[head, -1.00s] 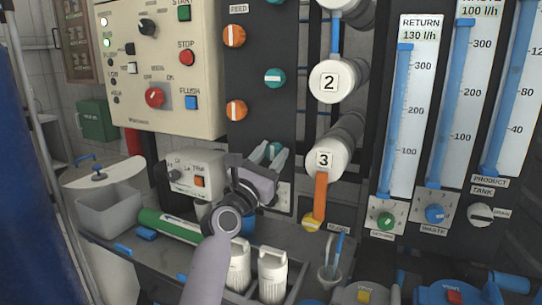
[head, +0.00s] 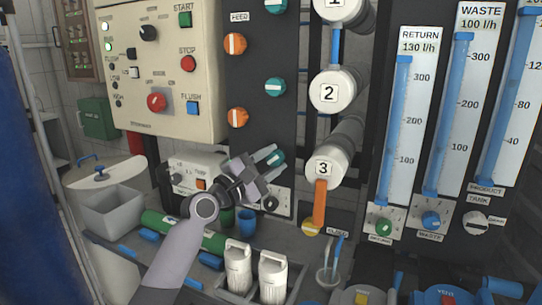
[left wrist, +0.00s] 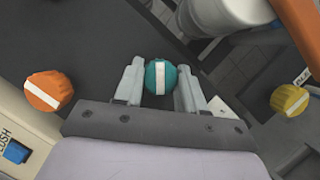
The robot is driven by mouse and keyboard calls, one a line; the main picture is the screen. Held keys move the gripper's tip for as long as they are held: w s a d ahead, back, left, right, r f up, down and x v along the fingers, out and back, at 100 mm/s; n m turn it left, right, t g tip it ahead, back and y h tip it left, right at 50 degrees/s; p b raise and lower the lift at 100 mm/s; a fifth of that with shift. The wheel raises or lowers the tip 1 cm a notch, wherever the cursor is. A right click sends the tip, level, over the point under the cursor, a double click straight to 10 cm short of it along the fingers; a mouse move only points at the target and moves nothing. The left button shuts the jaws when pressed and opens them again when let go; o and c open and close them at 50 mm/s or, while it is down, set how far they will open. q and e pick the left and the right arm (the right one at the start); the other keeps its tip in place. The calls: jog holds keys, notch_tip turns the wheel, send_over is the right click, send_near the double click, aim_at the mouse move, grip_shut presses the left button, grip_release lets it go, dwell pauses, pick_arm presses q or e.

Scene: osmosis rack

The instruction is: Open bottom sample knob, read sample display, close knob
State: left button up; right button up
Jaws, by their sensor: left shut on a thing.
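The bottom teal knob (head: 278,158) is the lowest of the teal knobs on the dark panel. My left gripper (head: 271,161) is at it, with one finger on each side. In the left wrist view the teal knob (left wrist: 161,77) sits between the two fingers, its white stripe running roughly along them. The gripper is shut on the knob. In the head view the fingers partly hide the knob, so its stripe is unclear there. I cannot make out a sample reading in these views. My right gripper is not in view.
Orange knobs (head: 237,118) stand left of the teal ones. The control box (head: 160,70) is at upper left. White cylinder 3 (head: 323,168) with its orange pipe (head: 320,204) is close on the right. White bottles (head: 272,277) and a blue cup (head: 246,220) stand below.

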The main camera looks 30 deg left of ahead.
pick_arm(q)
jog(key=m+p, duration=0.1)
jog(key=m+g+p, duration=0.1)
jog(key=m+p, duration=0.1)
jog(key=m, duration=0.1)
jog(key=shift+r+g+h, duration=0.25)
jog(key=shift+g+h, duration=0.05)
jog(key=m+g+p, duration=0.1)
jog(key=m+p, duration=0.2)
jog(key=shift+f+m+g+p, duration=0.15)
jog(key=shift+m+g+p, duration=0.35)
jog(key=shift+m+p, duration=0.4)
jog(key=o, duration=1.1)
jog(key=shift+c, duration=0.2)
jog(key=v, duration=0.7)
jog(key=shift+b, duration=0.4)
jog(key=shift+s+d, duration=0.1)
